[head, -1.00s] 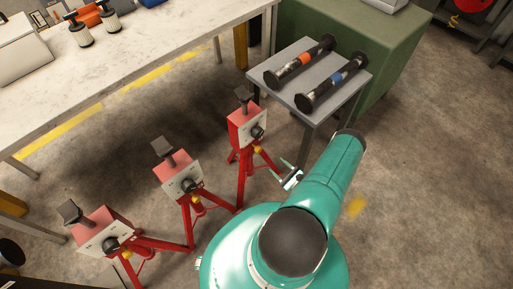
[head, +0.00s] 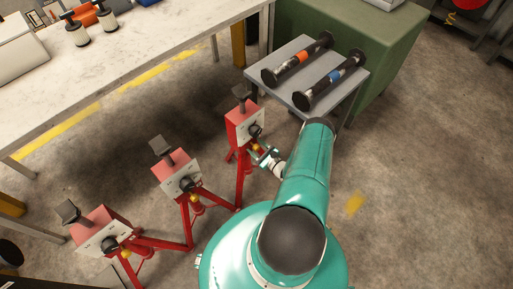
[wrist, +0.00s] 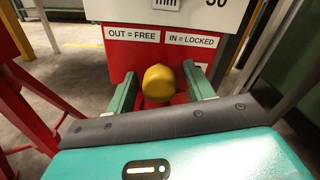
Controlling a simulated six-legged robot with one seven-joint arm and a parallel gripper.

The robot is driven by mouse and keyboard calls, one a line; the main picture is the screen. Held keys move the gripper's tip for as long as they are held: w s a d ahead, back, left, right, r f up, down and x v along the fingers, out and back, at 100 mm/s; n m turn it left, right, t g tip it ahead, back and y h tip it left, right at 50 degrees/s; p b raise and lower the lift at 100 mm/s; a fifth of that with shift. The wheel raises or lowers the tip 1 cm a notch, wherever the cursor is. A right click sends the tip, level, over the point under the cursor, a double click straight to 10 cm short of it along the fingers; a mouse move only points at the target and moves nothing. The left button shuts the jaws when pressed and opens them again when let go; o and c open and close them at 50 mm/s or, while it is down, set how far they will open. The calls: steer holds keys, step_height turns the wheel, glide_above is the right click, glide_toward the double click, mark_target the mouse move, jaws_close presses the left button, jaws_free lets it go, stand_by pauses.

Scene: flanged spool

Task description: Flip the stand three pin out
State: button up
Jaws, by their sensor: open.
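Three red stands with pale front plates stand in a row in the head view. My gripper (head: 268,157) is at the farthest one (head: 243,124), the right-hand one, below its plate and black knob (head: 255,130). In the wrist view, a yellow rounded pin knob (wrist: 158,83) sits under labels "OUT = FREE" (wrist: 133,35) and "IN = LOCKED" (wrist: 191,40). My gripper (wrist: 161,88) is open, with one green finger on each side of the yellow knob. Gaps show between fingers and knob. The pin shaft is hidden behind the knob.
The middle stand (head: 177,174) and the near-left stand (head: 103,232) stand to the left, with splayed red legs. A small grey table (head: 290,83) with two flanged spools is behind my gripper. A long workbench (head: 150,50) runs along the upper left. Floor at right is clear.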

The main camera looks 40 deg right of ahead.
mark_target(258, 149)
jaws_close()
steer(key=shift+s+f, duration=0.1)
steer(key=shift+s, duration=1.65)
jaws_free()
steer(key=shift+s, duration=0.1)
steer(key=shift+d, duration=0.1)
steer(key=s, duration=1.3)
steer(key=shift+s+d, duration=0.15)
steer(key=shift+s, duration=0.2)
steer(key=shift+w, duration=0.1)
